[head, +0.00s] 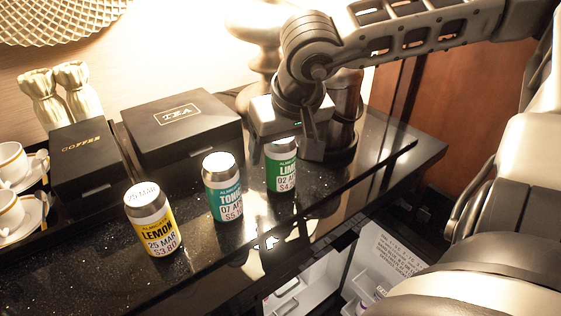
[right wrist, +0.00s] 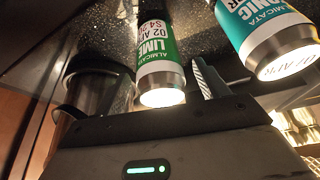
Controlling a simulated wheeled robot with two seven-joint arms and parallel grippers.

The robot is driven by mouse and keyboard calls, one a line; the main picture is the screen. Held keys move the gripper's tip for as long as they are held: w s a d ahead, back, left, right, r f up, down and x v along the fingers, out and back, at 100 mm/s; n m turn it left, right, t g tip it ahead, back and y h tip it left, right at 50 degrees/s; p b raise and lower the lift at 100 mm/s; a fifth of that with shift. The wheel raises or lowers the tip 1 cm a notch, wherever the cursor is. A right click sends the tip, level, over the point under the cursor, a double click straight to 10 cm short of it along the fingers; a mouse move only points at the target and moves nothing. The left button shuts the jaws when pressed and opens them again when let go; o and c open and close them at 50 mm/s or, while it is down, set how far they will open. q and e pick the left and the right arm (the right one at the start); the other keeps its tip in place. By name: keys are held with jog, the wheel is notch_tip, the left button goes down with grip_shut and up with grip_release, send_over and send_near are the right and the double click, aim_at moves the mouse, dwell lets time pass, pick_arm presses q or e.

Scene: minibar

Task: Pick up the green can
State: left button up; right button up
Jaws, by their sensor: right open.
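The green can, labelled LIME (head: 281,172), stands upright on the black counter, rightmost of three cans. My right gripper (head: 297,135) is open at the can's top, with one finger visible just right of the can; the other finger is hidden in the head view. In the right wrist view the green can (right wrist: 158,55) is in front of the gripper body, with a ridged finger (right wrist: 207,80) beside it. Whether the fingers touch the can cannot be told. My left gripper is out of view.
A teal TONIC can (head: 222,190) stands close left of the green can, and a yellow LEMON can (head: 153,222) farther left. A black TEA box (head: 182,128) and COFFEE box (head: 85,165) are behind. A dark metal vessel (head: 346,110) stands right of the gripper. The counter's front edge is close.

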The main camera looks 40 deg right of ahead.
jog(key=shift+x, duration=1.3)
jog(key=c, duration=1.2)
